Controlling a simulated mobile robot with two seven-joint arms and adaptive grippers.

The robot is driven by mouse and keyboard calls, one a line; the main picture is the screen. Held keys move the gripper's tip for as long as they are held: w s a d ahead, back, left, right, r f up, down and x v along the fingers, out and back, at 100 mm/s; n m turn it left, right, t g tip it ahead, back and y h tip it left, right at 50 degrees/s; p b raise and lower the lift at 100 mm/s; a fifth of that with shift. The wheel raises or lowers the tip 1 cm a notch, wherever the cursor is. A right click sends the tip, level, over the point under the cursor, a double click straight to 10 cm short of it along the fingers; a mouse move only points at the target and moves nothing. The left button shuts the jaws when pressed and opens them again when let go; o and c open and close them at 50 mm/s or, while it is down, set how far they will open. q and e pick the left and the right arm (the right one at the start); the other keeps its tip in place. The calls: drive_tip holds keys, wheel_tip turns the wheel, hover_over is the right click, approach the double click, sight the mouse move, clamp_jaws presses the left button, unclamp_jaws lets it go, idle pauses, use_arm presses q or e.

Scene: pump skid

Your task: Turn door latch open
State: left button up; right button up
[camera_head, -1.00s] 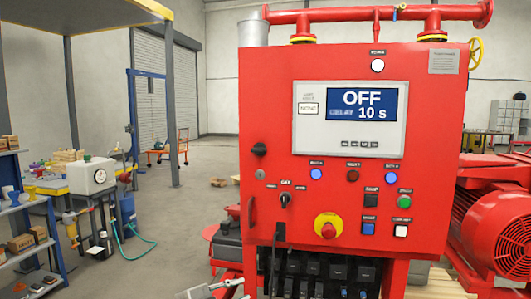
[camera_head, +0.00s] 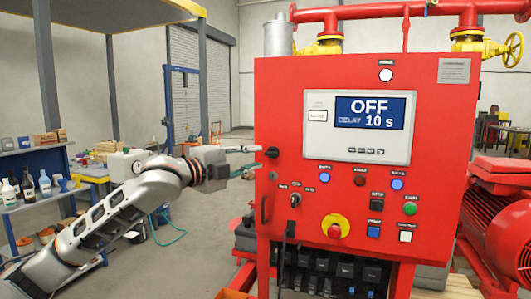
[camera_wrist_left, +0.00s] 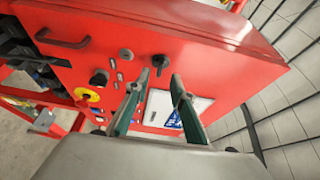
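The door latch (camera_head: 271,152) is a black knob near the left edge of the red cabinet door (camera_head: 285,100). My left gripper (camera_head: 259,157) is open, with its two fingers pointing at the latch from the left. In the left wrist view the latch (camera_wrist_left: 160,61) shows just beyond the gap between the spread fingertips (camera_wrist_left: 155,83). The fingers look empty; I cannot tell whether they touch the latch. The door looks shut. My right gripper is not in view.
A black rotary switch (camera_head: 295,199), a red stop button on yellow (camera_head: 335,229) and a display (camera_head: 370,113) are on the panel. A red motor (camera_head: 500,235) stands to the right. Shelves with bottles (camera_head: 45,182) are at the left.

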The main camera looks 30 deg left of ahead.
sight(269, 154)
use_arm(q)
drive_tip(key=w, duration=0.1)
drive_tip(key=w+p, duration=0.1)
drive_tip(key=w, duration=0.1)
drive_tip(key=shift+w+d+r, duration=0.1)
drive_tip(key=shift+w+d, duration=0.2)
drive_tip(key=shift+d, duration=0.05)
drive_tip(key=shift+w+d, duration=0.15)
drive_tip(key=shift+w, duration=0.55)
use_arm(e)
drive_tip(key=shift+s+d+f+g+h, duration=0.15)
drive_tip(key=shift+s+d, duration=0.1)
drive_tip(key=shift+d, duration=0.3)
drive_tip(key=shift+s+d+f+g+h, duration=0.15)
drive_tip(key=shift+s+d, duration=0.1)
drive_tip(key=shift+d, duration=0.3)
use_arm(q)
clamp_jaws()
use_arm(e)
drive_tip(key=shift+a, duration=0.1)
